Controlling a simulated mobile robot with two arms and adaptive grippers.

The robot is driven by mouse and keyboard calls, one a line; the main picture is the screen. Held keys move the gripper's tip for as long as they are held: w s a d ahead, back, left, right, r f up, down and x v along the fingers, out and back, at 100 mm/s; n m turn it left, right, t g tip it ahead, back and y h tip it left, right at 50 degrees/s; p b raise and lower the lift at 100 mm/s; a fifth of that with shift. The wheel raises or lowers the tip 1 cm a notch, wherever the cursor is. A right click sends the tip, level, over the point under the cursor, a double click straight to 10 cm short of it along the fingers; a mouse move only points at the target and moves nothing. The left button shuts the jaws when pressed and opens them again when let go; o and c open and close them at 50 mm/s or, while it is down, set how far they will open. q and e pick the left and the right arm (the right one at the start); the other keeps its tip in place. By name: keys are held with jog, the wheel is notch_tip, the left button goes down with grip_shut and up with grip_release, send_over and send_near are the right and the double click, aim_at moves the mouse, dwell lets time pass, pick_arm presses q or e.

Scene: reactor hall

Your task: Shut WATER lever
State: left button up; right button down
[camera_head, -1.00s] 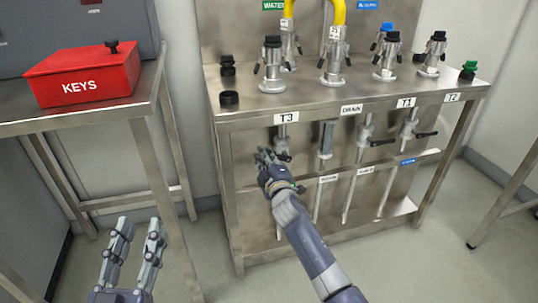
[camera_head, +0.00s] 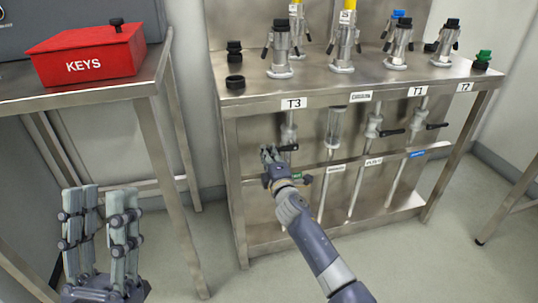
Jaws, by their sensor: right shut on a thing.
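The lever under the T3 label (camera_head: 294,103), with a black handle (camera_head: 289,148), sits on the leftmost vertical pipe of the steel bench. I take it as the WATER lever; a small green label (camera_head: 297,176) on the rail below it is partly hidden by my wrist. My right gripper (camera_head: 268,154) is shut at the left end of this handle, and its fingers hide what they grip. My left gripper (camera_head: 101,205) is empty and open at the lower left, fingers upward, away from the bench.
Other levers with black handles (camera_head: 391,132) sit to the right under the bench top (camera_head: 310,89). Several capped fittings (camera_head: 397,47) stand on top. A red KEYS box (camera_head: 85,55) is on the left table, whose leg (camera_head: 170,190) stands near my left gripper.

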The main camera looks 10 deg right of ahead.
jog(key=shift+f, duration=0.15)
jog(key=c, duration=1.6)
grip_release()
jog(key=shift+o, duration=0.2)
jog(key=s, duration=1.2)
jog(key=shift+d, duration=0.2)
